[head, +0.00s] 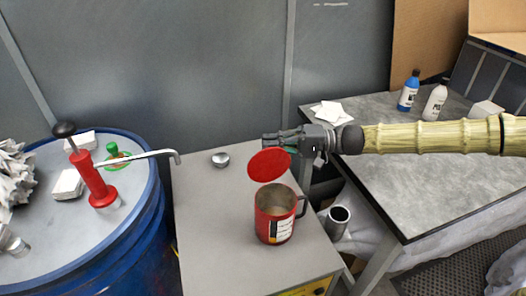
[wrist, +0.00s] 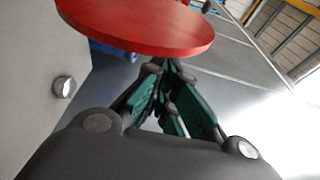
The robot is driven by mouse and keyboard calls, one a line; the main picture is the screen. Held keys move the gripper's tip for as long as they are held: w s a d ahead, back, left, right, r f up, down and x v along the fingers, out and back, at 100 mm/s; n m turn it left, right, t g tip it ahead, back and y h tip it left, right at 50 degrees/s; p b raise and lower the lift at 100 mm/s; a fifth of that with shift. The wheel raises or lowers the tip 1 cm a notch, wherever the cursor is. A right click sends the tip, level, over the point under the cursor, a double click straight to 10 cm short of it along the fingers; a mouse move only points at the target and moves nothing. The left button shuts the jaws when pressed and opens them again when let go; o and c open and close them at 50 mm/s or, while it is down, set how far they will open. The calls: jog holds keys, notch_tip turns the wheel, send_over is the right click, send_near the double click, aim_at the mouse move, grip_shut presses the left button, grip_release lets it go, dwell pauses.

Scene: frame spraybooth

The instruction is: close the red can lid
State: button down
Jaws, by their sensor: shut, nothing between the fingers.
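The red can (head: 275,222) stands upright on the grey cabinet top, with its mouth open and its handle on the right. Its red lid (head: 269,164) is raised above the rim, tilted up at the back. In the wrist view the lid (wrist: 140,22) fills the top, just beyond the fingers. My gripper (head: 270,143) is behind the lid at its upper edge, reaching in from the right. Its green-padded fingers (wrist: 168,92) are shut and empty. I cannot tell whether they touch the lid. The lid's hinge is not clearly visible.
A small silver knob-like cap (head: 220,159) lies on the cabinet top (head: 205,220). A blue drum (head: 140,225) with a red hand pump (head: 92,180) stands left, its spout reaching toward the cabinet. A grey table (head: 420,185) with bottles stands right. The cabinet's left front is clear.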

aim_at(281, 158)
jog(key=shift+s+d+r+n+y+b, duration=0.15)
jog(key=shift+s+n+b, duration=0.5)
jog(key=shift+b, duration=1)
jog(key=shift+s+d+r+n+y+b, duration=0.15)
jog(key=shift+s+n+b, duration=0.5)
jog(key=shift+b, duration=1.05)
jog(key=shift+s+d+n+y+b, duration=0.15)
jog(key=shift+s+n+b, duration=0.45)
jog(key=shift+b, duration=1.05)
jog(key=s+n+b, duration=0.1)
jog(key=b, duration=0.2)
jog(key=s+n+b, duration=0.1)
jog(key=n+b, duration=0.1)
jog(key=b, duration=0.2)
jog(key=s+n+g+y+b, duration=0.1)
jog(key=b, duration=0.2)
jog(key=shift+d+n, duration=0.35)
jog(key=shift+n, duration=0.05)
jog(key=s+f+n+g+b, duration=0.1)
jog(key=s+n+b, duration=0.2)
jog(key=b, duration=0.6)
jog(key=s+d+f+n+g+b, duration=0.1)
jog(key=s+n+b, duration=0.2)
jog(key=n+b, duration=0.2)
jog(key=y+b, duration=0.1)
jog(key=b, duration=0.2)
jog(key=shift+d+f+n+g+b, duration=0.2)
jog(key=shift+f+n+g+b, duration=0.1)
jog(key=shift+f+g+b, duration=0.1)
jog(key=shift+s, duration=0.1)
